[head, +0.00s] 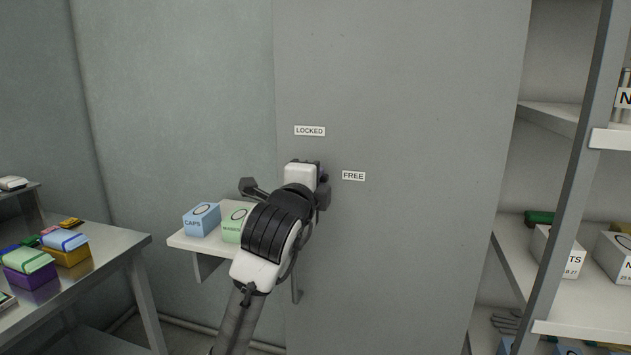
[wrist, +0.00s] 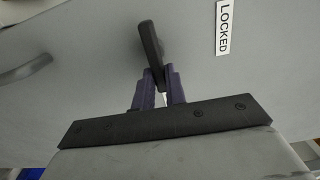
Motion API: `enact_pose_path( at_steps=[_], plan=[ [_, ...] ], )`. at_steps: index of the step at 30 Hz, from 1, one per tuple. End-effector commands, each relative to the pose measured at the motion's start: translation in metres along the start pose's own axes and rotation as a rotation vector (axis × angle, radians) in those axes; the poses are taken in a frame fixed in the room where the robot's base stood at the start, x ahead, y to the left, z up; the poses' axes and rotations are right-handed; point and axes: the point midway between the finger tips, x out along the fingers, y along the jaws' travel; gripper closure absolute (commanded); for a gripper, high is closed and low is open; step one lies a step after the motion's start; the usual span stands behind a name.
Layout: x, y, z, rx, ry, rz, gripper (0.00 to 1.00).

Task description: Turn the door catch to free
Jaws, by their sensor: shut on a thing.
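The door catch is a dark lever (wrist: 150,42) on the grey door (head: 420,80). In the wrist view its lower part is between the two purple fingers of my gripper (wrist: 160,76), which are shut on it. Its other end stands out beyond the fingertips. In the head view my gripper (head: 321,178) is at the door and hides the catch. The LOCKED label (head: 310,131) is above my gripper and also shows in the wrist view (wrist: 223,27). The FREE label (head: 354,176) is just to its right. I cannot tell which label the lever points to.
A grey bar handle (wrist: 26,69) is on the door, left in the wrist view. A small shelf (head: 190,243) with a blue CAPS box (head: 201,219) and a green box (head: 234,226) is left of my arm. Stocked shelving (head: 562,118) stands at right, a metal table (head: 125,243) at left.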

Motion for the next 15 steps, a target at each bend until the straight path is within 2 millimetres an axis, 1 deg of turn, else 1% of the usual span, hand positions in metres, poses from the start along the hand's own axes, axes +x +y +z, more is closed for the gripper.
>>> enact_pose_path(
  at_steps=[2, 3, 7, 8, 15],
  plan=[
    [0.0001, 0.0002, -0.0006, 0.002, 0.001, 0.001, 1.0],
    [0.0001, 0.0002, -0.0005, 0.002, 0.001, 0.001, 0.85],
    [0.0001, 0.0002, -0.0005, 0.001, 0.001, 0.0, 0.68],
    [0.0001, 0.0002, -0.0005, 0.001, 0.001, 0.0, 0.65],
    [-0.0002, 0.0002, -0.0002, 0.0, 0.0, 0.0, 0.65]
  ],
)
